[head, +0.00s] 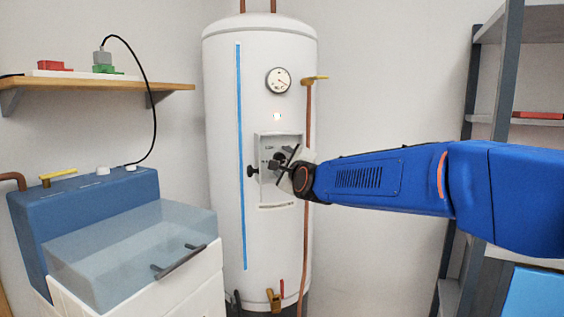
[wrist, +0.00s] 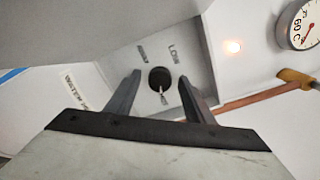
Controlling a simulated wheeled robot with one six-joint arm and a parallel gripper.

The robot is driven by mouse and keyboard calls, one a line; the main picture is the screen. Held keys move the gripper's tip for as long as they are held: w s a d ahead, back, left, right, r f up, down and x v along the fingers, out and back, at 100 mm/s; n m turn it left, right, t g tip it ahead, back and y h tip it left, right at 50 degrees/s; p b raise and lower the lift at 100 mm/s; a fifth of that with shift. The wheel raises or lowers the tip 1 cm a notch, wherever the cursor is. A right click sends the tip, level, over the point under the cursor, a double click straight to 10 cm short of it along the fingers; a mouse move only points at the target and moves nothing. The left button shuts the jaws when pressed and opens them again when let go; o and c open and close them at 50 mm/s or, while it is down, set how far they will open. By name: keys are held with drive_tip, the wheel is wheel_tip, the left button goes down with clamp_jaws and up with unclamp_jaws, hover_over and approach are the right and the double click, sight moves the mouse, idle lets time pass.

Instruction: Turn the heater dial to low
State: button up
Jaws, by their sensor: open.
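The white heater tank (head: 222,130) stands upright against the wall, with a recessed control panel (head: 265,143) on its front. In the wrist view the heater dial (wrist: 158,80) is a dark round knob with a pale pointer mark towards the bottom of the picture. Two printed labels lie above it; the right one appears to read LOW (wrist: 174,52). My gripper (head: 286,160) is at the panel and partly hides the dial in the head view. In the wrist view its two fingers are apart, one on each side of the dial; I cannot tell whether they touch it.
A round temperature gauge (head: 278,80) and a lit lamp (head: 277,116) sit above the panel. A blue-topped basin unit (head: 105,215) stands left, shelving (head: 488,100) right.

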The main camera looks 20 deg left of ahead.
drive_tip(key=shift+c, duration=0.6)
drive_tip(key=c, duration=0.9)
drive_tip(key=shift+n, duration=0.3)
